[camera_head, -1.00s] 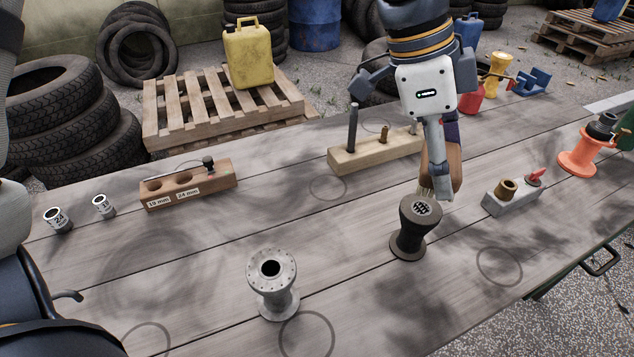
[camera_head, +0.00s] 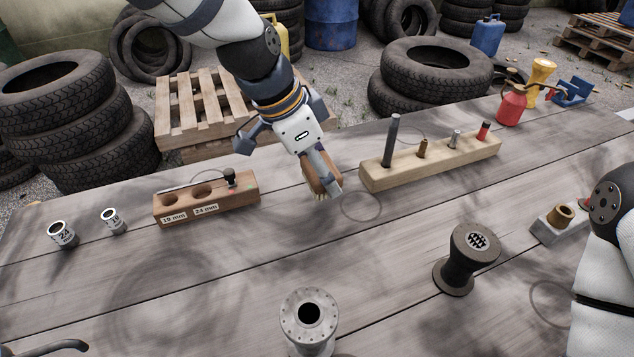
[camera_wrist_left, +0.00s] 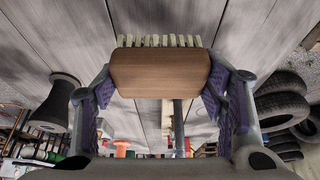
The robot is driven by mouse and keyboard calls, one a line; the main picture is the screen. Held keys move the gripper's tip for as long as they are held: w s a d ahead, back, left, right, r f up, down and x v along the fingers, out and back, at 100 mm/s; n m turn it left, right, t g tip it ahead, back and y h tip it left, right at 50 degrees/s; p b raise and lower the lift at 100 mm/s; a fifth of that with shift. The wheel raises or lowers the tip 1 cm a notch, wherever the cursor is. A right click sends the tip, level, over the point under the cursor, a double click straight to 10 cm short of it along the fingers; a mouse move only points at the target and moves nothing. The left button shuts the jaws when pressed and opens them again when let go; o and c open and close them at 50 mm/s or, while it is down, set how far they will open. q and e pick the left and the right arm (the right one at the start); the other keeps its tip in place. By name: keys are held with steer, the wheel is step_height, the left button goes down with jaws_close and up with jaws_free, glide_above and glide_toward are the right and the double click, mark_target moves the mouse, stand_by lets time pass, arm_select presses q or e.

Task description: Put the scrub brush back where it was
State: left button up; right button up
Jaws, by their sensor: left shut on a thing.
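My left gripper (camera_head: 324,176) comes down from the top and is shut on the scrub brush (camera_head: 319,172). The brush has a brown wooden block with pale bristles, which point down toward the table. It is held over the grey plank table (camera_head: 270,250), between the two wooden holders; I cannot tell whether the bristles touch the wood. In the left wrist view the brush block (camera_wrist_left: 160,73) sits between both purple-padded fingers (camera_wrist_left: 160,85). My right gripper is out of view; only a link of my right arm shows at the right edge.
A socket holder (camera_head: 205,203) is to the left, with two loose sockets beyond it. A pale block with upright pins (camera_head: 430,164) is close on the right. A dark spool (camera_head: 467,259) and a grey flanged spool (camera_head: 309,318) stand nearer. Faint rings mark the table, one (camera_head: 361,207) beside the brush.

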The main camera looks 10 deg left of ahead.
arm_select(q)
steer(key=w+f, duration=0.1)
steer(key=f, duration=0.1)
steer(key=w+f, duration=0.1)
steer(key=shift+w+a+f, duration=0.4)
steer(key=shift+w+a+f+b, duration=0.15)
steer(key=shift+f+b, duration=0.1)
steer(key=shift+f, duration=0.65)
steer(key=shift+w+f+b, duration=0.15)
steer(key=shift+f+b, duration=0.05)
steer(key=shift+f, duration=0.65)
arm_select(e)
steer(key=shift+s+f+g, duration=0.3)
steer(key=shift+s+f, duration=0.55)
arm_select(q)
steer(key=shift+f, duration=0.2)
steer(key=o, duration=1.1)
steer(key=shift+r, duration=0.1)
